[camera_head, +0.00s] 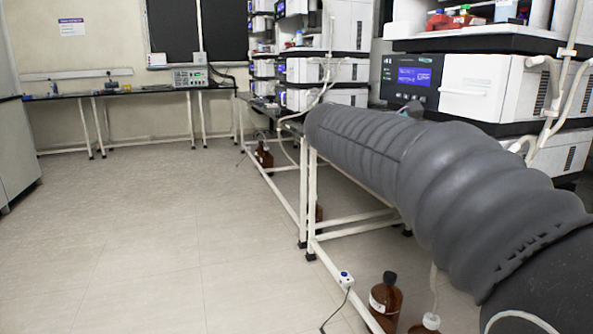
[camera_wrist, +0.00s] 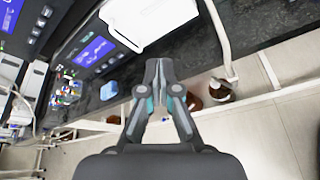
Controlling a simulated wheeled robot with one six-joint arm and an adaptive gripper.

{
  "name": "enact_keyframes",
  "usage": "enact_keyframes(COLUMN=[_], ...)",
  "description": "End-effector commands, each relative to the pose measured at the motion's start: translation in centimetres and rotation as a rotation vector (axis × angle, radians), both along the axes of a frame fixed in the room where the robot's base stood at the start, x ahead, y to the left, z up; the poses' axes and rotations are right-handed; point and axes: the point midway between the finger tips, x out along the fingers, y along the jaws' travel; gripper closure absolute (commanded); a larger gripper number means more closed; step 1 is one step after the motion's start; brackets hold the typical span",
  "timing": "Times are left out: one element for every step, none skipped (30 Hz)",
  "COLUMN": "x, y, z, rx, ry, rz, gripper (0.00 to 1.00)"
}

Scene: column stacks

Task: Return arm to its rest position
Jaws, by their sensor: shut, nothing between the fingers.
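My gripper (camera_wrist: 158,75) shows in the wrist view with its two dark fingers together and nothing between them. It is over the front edge of the dark bench top (camera_wrist: 205,55), beside a white instrument. My arm crosses the right half of the head view as a thick grey ribbed sleeve, in front of the bench and instruments. The gripper itself is not visible in the head view.
Stacked instruments (camera_head: 470,90) with blue displays stand on the bench at right. Brown bottles (camera_head: 384,297) stand on the floor beneath, near the white bench frame (camera_head: 345,224). A back table (camera_head: 140,92) holds a small device. The floor (camera_head: 150,230) at left is clear.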

Motion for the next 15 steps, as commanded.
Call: enact_keyframes(x=[-1.0,-1.7,-2.8,-3.7,-4.7,-6.2,-7.3,-8.5,-10.2,-11.5,-12.8,-14.5,-15.8,-17.0,-18.6], y=[0.4,0.8,1.3,1.6,2.0,2.5,3.0,3.4,4.0,4.5,5.0,5.6,6.1,6.5,7.1], z=[-2.5,-4.2,-6.2,-7.7,-9.1,-10.9,-12.1,-13.3,-14.9,-15.9,-16.9,-18.1,-19.0,-19.7,-20.6], rx=[0.119,0.202,0.312,0.392,0.472,0.576,0.653,0.729,0.828,0.898,0.968,1.056,1.117,1.175,1.244], ry=[-0.041,-0.071,-0.109,-0.136,-0.163,-0.197,-0.224,-0.249,-0.283,-0.308,-0.332,-0.364,-0.386,-0.406,-0.431], rz=[-0.016,-0.033,-0.065,-0.094,-0.126,-0.174,-0.214,-0.259,-0.323,-0.372,-0.425,-0.496,-0.548,-0.6,-0.665], gripper=[1.0,1.0,1.0,1.0,1.0,1.0,1.0,1.0,1.0,1.0,1.0,1.0,1.0,1.0,1.0])
